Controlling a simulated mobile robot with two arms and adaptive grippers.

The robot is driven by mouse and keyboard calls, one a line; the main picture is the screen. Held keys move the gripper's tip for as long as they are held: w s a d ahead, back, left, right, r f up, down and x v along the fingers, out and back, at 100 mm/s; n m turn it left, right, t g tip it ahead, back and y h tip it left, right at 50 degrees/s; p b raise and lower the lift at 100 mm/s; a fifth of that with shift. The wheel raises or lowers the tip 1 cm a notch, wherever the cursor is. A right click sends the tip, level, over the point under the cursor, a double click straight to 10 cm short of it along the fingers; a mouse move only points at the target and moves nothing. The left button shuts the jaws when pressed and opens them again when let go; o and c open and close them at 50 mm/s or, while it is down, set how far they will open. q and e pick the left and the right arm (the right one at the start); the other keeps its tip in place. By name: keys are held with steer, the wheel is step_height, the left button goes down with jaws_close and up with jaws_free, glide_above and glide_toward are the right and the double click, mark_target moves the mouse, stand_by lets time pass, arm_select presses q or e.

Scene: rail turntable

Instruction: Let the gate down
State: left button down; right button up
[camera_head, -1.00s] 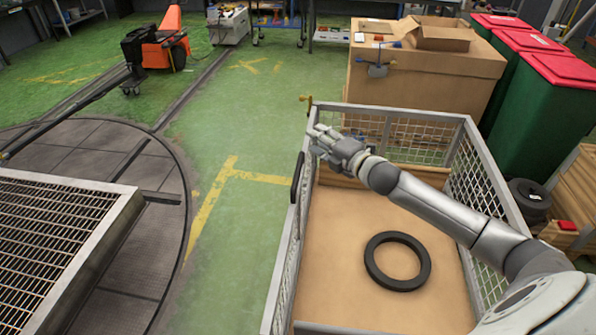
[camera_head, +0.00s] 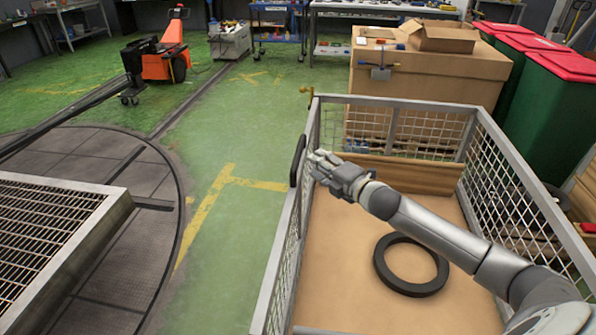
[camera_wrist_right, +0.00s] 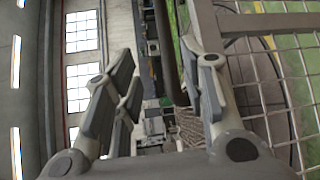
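The gate is the left mesh side (camera_head: 281,248) of a grey mesh-walled cart, and it stands upright. A black handle (camera_head: 297,160) sits on its top rail. A brass-coloured latch (camera_head: 308,92) is at the far left corner post. My right gripper (camera_head: 318,165) is just right of the handle, near the gate's top rail. In the right wrist view my right gripper (camera_wrist_right: 160,100) has its fingers spread. A dark bar, apparently the handle (camera_wrist_right: 166,45), shows between them; contact cannot be told. My left gripper is out of view.
A black ring (camera_head: 411,265) lies on the cart's brown floor. A large cardboard box (camera_head: 430,75) stands behind the cart, with red-lidded green bins (camera_head: 550,115) at right. A round turntable plate (camera_head: 120,255) is at left. Green floor (camera_head: 225,240) between it and the cart is clear.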

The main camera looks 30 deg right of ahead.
mark_target(298, 155)
steer(key=shift+w+a+f+p, duration=0.1)
steer(key=shift+w+a+f, duration=0.25)
steer(key=shift+w, duration=1.4)
steer(key=shift+w+a+f+p, duration=0.1)
steer(key=shift+w+f, duration=0.4)
steer(key=shift+w, duration=1.3)
steer(key=shift+w+a+f+p, duration=0.1)
steer(key=shift+w+a+f, duration=0.25)
steer(key=shift+w, duration=1.4)
steer(key=shift+d, duration=0.1)
jaws_close()
